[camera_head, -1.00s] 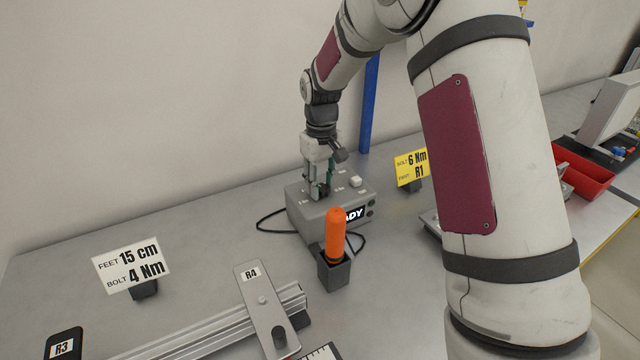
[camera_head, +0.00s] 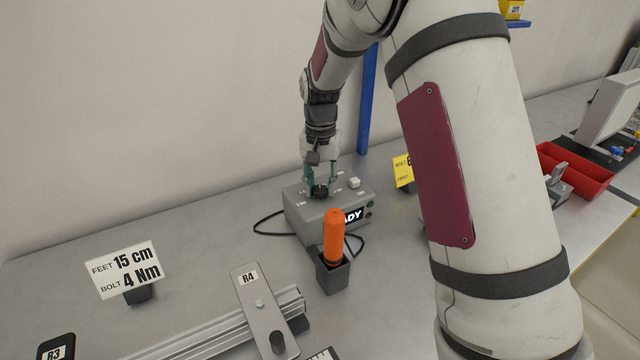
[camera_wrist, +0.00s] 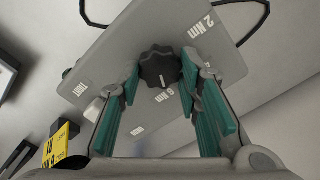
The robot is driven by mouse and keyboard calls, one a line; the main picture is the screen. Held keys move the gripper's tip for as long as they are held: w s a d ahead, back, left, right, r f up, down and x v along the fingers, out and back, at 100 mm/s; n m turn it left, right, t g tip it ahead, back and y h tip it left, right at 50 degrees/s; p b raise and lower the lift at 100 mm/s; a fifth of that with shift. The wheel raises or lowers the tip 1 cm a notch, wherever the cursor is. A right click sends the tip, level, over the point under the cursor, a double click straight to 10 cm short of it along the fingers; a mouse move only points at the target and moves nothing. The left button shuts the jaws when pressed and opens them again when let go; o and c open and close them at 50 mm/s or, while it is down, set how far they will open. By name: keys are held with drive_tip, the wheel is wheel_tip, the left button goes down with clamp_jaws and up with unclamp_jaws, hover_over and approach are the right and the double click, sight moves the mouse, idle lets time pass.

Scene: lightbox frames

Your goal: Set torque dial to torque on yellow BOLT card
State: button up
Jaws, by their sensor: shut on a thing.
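The torque dial is a black lobed knob (camera_wrist: 160,67) on top of the grey controller box (camera_head: 310,214). My gripper (camera_head: 320,186) points down from above, its teal fingers on either side of the knob and shut on it. In the wrist view, a small pale mark shows on the knob's lower part, towards the printed labels. A "2 Nm" label is at upper right and a "6 Nm" label at lower right of the knob. The yellow BOLT card (camera_head: 402,171) stands behind and right of the box, partly hidden by my arm.
An orange-handled tool (camera_head: 334,237) stands in a dark holder (camera_head: 333,274) close in front of the box. A white card (camera_head: 124,268) reads "FEET 15 cm, BOLT 4 Nm". A rail with an R4 plate (camera_head: 262,310) lies in front. Red bins (camera_head: 575,170) are at right.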

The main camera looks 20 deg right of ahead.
sight(321, 187)
drive_tip(key=shift+m, duration=0.4)
drive_tip(key=o, duration=1.1)
drive_tip(key=shift+o, duration=0.2)
wheel_tip(321, 187, up, 12)
